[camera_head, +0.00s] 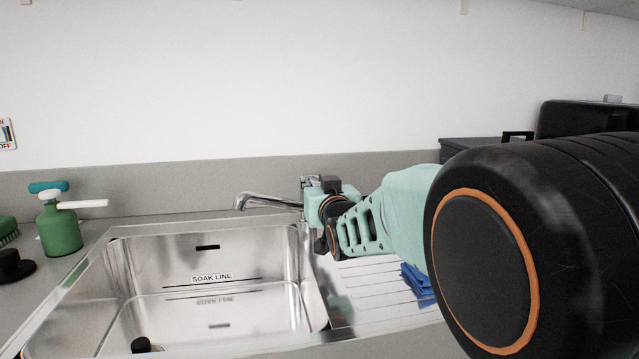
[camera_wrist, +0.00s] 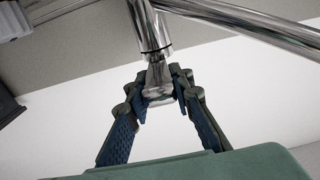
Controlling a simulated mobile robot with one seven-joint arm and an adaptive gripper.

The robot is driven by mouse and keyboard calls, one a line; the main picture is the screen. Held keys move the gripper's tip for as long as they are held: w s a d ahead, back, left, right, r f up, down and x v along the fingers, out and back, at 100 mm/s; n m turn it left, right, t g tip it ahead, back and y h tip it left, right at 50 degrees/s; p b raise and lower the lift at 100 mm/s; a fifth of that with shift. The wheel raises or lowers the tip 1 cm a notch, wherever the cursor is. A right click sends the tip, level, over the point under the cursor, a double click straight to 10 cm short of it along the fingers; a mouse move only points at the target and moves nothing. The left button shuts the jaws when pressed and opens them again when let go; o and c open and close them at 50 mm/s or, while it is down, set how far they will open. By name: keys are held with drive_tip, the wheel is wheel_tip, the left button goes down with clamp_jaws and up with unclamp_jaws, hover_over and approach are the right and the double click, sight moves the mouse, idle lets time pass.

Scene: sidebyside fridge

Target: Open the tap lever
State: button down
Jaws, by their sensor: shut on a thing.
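The chrome tap stands behind the sink, and its spout (camera_head: 268,201) reaches left over the basin in the head view. The spout also shows at the upper right of the wrist view (camera_wrist: 250,22). The tap lever (camera_wrist: 158,88) is a short metal piece at the end of the tap body (camera_wrist: 150,30). My gripper (camera_wrist: 160,92) is shut on the lever, with a dark fingertip on each side of it. In the head view my gripper (camera_head: 326,240) is at the tap, and my arm hides most of the tap body and the lever.
The steel sink basin (camera_head: 120,275) lies left of my arm, with a ribbed drainboard (camera_head: 375,280) to its right. A blue cloth (camera_head: 417,284) lies on the drainboard. A green spray bottle (camera_head: 60,230) stands at the far left. The wall is close behind the tap.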

sight(314, 180)
drive_tip(key=shift+w+r+g+p, duration=0.2)
drive_tip(key=shift+r+g+p, duration=0.8)
drive_tip(key=shift+p, duration=1.45)
drive_tip(key=p, duration=0.2)
drive_tip(key=r+g+p, duration=0.1)
drive_tip(key=p, duration=0.1)
drive_tip(key=shift+w+r+h, duration=0.2)
drive_tip(key=shift+r+h, duration=0.1)
drive_tip(key=shift+h, duration=0.1)
drive_tip(key=g+p, duration=0.1)
drive_tip(key=p, duration=0.1)
drive_tip(key=r+p, duration=0.1)
drive_tip(key=p, duration=0.2)
drive_tip(key=shift+w+a+g+h+p, duration=0.15)
drive_tip(key=shift+w+g+h+p, duration=0.15)
drive_tip(key=shift+w+g+p, duration=0.1)
drive_tip(key=p, duration=0.2)
drive_tip(key=shift+w+r+g+p, duration=0.15)
drive_tip(key=shift+r+g+p, duration=0.05)
drive_tip(key=shift+g+p, duration=0.15)
drive_tip(key=shift+w+a+p, duration=0.1)
drive_tip(key=shift+p, duration=0.6)
drive_tip(key=c, duration=1.7)
unclamp_jaws()
drive_tip(key=shift+f+g, duration=0.15)
drive_tip(key=shift+g, duration=0.1)
drive_tip(key=shift+o, duration=0.2)
